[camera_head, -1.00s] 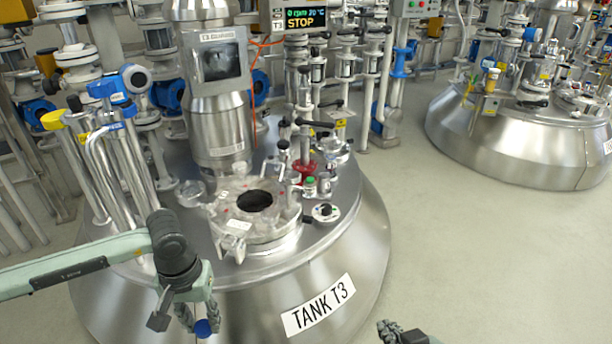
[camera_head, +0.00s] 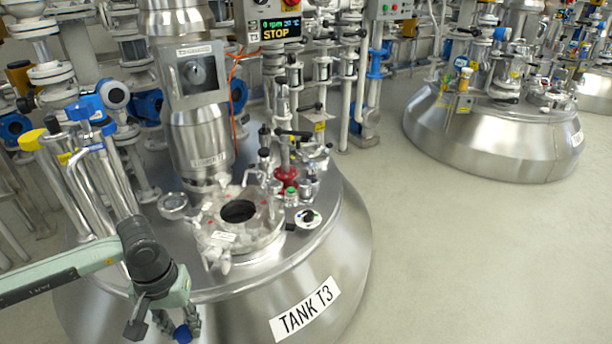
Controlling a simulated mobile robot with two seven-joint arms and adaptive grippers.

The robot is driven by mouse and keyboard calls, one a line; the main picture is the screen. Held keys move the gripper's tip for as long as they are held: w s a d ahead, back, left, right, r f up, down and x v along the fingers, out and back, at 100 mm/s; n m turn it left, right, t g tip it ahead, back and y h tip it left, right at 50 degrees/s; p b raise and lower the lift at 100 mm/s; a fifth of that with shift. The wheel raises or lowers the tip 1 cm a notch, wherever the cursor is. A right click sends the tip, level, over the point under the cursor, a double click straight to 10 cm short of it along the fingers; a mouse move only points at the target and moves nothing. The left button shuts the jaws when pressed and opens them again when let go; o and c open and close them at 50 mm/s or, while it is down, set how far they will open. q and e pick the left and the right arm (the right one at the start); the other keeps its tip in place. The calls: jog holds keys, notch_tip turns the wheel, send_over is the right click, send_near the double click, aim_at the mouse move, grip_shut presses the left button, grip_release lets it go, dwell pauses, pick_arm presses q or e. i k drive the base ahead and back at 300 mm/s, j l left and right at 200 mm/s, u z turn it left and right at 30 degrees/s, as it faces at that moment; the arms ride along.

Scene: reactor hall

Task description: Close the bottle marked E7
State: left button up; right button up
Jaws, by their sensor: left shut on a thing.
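My left gripper (camera_head: 177,322) hangs low at the left, in front of the tank marked TANK T3 (camera_head: 345,255). Its fingers are shut on a small round blue thing that looks like a cap (camera_head: 183,334). The cap is in the air, apart from the tank top. I cannot read the mark E7 on anything. A small bottle-like container with a yellow label (camera_head: 464,77) stands by the farther tank, too small to tell whether it is open. My right gripper is not in view.
The T3 tank top has an open round hatch (camera_head: 265,236), a green-topped fitting (camera_head: 291,196) and a tall steel drive column (camera_head: 201,150). Pipes crowd the left. A second steel tank (camera_head: 480,148) stands at the back right. The floor (camera_head: 470,265) at right is clear.

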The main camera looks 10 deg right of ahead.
aim_at(311, 167)
jog(key=i+l+u, duration=0.1)
jog(key=u, duration=0.35)
jog(key=l+u, duration=0.65)
jog(key=l, duration=0.25)
jog(key=i+l+u, duration=0.2)
jog(key=l, duration=0.25)
jog(key=l+u, duration=0.1)
jog(key=l, duration=0.4)
jog(key=k+l+u, duration=0.1)
jog(key=l, duration=1.2)
jog(key=k+l, duration=0.15)
jog(key=l, duration=1.6)
jog(key=k+u, duration=0.05)
